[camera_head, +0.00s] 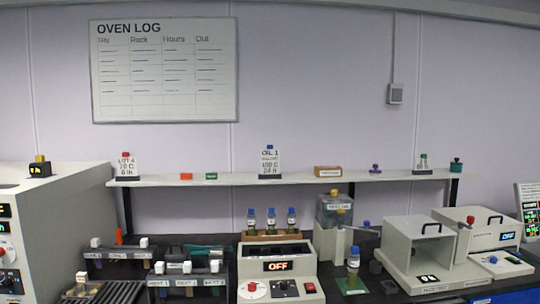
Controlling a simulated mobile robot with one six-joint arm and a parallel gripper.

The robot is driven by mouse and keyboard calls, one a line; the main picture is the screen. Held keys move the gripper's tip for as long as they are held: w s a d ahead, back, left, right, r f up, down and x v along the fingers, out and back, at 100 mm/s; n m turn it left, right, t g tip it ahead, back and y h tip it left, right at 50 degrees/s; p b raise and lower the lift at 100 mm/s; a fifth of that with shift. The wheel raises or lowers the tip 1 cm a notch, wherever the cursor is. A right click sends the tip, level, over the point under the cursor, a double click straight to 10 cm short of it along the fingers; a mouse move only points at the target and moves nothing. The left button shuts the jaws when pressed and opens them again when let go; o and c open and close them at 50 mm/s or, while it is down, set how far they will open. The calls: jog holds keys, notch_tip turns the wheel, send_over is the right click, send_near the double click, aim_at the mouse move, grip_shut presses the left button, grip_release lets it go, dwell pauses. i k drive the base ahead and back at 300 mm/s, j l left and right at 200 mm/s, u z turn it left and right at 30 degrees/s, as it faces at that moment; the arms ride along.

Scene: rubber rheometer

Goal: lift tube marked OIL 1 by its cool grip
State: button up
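A card reading OIL 1 (270,163) with a blue top stands on the wall shelf. Below it, three tubes with blue caps and greenish contents stand upright in a brown rack: a left tube (251,222), a middle tube (271,222) and a right tube (291,222). A similar single tube (353,268) stands upright on a small pad in front, right of the white heater. The tube labels are too small to read, so I cannot tell which is marked OIL 1. My gripper is not in view.
A white heater box (279,275) with a display reading OFF stands in front of the rack. A clear bath (334,215) is close on the right. An open white chamber (427,252) stands farther right, and sample racks (186,284) are at left.

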aim_at(271, 221)
jog(key=i+j, duration=0.1)
jog(key=i, duration=0.8)
